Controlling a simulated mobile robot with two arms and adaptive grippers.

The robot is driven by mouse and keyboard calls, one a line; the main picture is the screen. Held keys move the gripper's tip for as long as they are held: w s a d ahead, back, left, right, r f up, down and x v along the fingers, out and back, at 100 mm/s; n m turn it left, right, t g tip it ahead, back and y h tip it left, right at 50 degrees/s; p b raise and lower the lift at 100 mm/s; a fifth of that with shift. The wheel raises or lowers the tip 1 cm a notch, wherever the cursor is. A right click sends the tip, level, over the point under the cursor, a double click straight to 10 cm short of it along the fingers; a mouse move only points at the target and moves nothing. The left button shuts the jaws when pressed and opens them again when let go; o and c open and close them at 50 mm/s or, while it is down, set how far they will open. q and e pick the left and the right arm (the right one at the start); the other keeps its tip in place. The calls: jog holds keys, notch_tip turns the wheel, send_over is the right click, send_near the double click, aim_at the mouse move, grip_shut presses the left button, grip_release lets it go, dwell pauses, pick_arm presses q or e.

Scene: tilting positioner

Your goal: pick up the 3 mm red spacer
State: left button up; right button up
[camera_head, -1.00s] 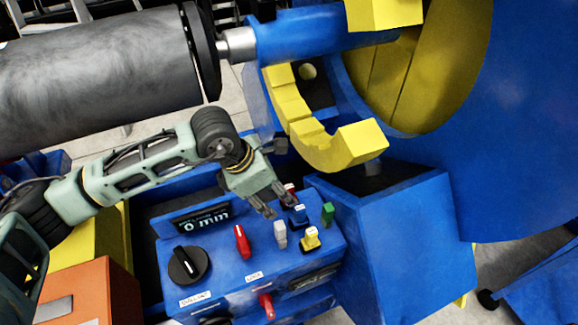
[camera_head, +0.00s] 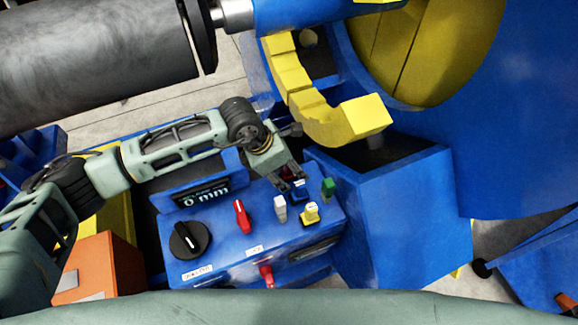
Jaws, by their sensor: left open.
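The red spacer (camera_head: 289,172) is at the back of the row of small coloured pieces on the blue control box; only a small red patch shows. My left gripper (camera_head: 292,184) is open, pointing down at the box. Its fingers are in front of the red piece and hide most of it; I cannot tell whether they touch it. A blue piece (camera_head: 299,190) with a pale top stands close by the fingertips. My right gripper is not in view.
The box (camera_head: 220,237) carries a white piece (camera_head: 280,208), a yellow piece (camera_head: 311,213), a green piece (camera_head: 328,188), a red lever (camera_head: 241,216), a black knob (camera_head: 188,240) and a display (camera_head: 203,192) reading 0 mm. A yellow curved cradle (camera_head: 345,122) stands behind.

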pick_arm(q)
jog(key=shift+c, duration=0.4)
grip_shut()
jog(key=shift+r, duration=0.1)
